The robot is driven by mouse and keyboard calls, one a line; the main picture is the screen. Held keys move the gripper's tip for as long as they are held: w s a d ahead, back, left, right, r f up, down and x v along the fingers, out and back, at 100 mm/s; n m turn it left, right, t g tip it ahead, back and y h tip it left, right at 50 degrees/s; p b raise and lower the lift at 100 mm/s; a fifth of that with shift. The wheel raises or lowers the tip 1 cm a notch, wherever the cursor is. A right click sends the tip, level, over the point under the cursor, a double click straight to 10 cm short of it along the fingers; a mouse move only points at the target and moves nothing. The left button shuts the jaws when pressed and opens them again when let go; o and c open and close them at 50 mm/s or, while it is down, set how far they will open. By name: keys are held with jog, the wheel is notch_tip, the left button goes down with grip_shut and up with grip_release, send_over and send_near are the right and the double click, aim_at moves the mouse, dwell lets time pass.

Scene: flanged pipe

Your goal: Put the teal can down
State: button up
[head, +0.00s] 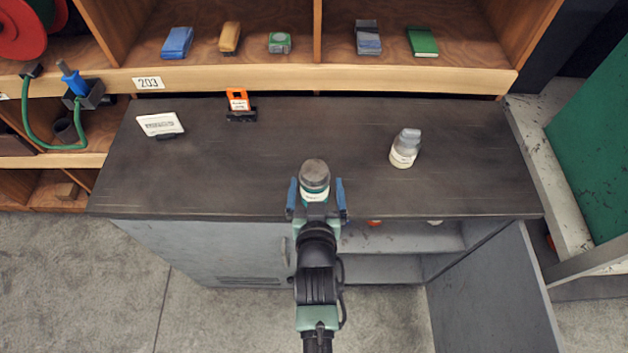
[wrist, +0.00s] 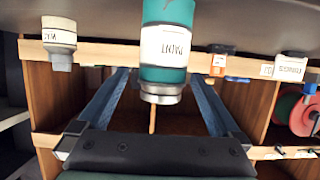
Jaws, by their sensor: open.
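The teal can (head: 315,176) has a white label and a grey lid. It stands upright on the dark worktop (head: 250,160), close to the front edge. My gripper (head: 317,192) is open, with one blue finger on each side of the can. In the wrist view, which is upside down, the can (wrist: 166,75) shows its PAINT label between the spread fingers (wrist: 158,78), with gaps on both sides. The can's base is cut off at the top of that view, so its contact with the worktop is hidden there.
A white bottle with a grey cap (head: 404,148) stands to the right on the worktop. An orange-and-black item (head: 238,105) and a white label card (head: 160,124) are at the back left. Shelves (head: 290,79) rise behind. An open cabinet door (head: 490,290) juts out at the front right.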

jog(key=shift+p+x, duration=0.35)
jog(key=shift+x, duration=0.65)
jog(key=shift+p+x, duration=0.3)
jog(key=shift+x, duration=1.75)
jog(key=shift+w+a+r, duration=0.1)
jog(key=shift+a+r, duration=0.05)
jog(key=shift+r, duration=0.05)
grip_shut()
